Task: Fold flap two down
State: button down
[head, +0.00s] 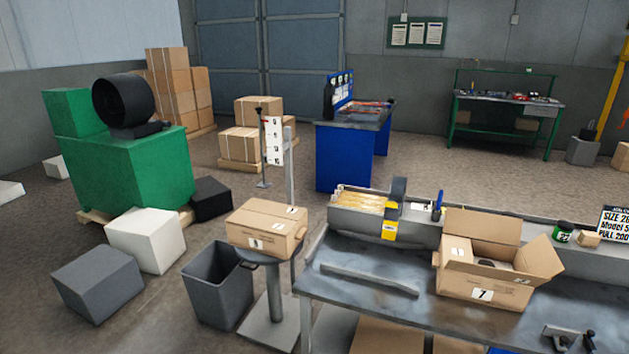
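An open cardboard box (470,287) stands on the grey workbench at the right, with a 7 on its front label. Its back flap (482,226) stands up. Its right flap (541,258) leans outward. A flap with a small white label (459,252) shows at the left; the mark is too small to read surely. Another small label sits at the front right corner. Something grey shows inside the box. A grey and black metal part, which looks like my gripper (569,337), shows at the bottom edge, in front of the box and apart from it. Its fingers cannot be made out clearly.
The workbench (345,291) carries a grey bar, a grey tray with yellowish parts (360,203), a green-black tin (563,231) and a sign. A closed box (266,227) sits on a pedestal at left, beside a grey bin (218,285). Bench space left of the open box is mostly clear.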

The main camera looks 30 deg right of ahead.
aim_at(541, 259)
jog(key=z, duration=1.8)
jog(key=i+l+u, duration=0.1)
jog(key=i+l, duration=0.15)
jog(key=i, duration=0.2)
jog(key=i+l, duration=0.3)
jog(key=i, duration=0.15)
jog(key=u, duration=0.05)
